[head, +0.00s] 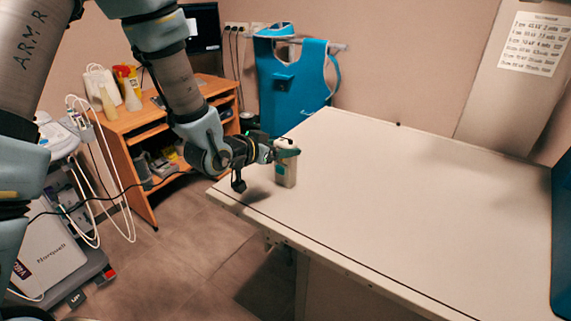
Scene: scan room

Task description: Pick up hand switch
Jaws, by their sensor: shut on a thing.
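The hand switch (286,172) is a small pale upright piece with a green band and a dark top, at the near left part of the white table (390,210). My gripper (285,151) reaches in from the left and is shut on the upper part of the hand switch. The fingers partly hide its top. I cannot tell whether its base touches the table.
A wooden desk (150,130) with bottles and a monitor (203,28) stands at the back left. A blue apron (290,85) hangs behind the table. A white machine (55,250) with looped cables is at the left.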

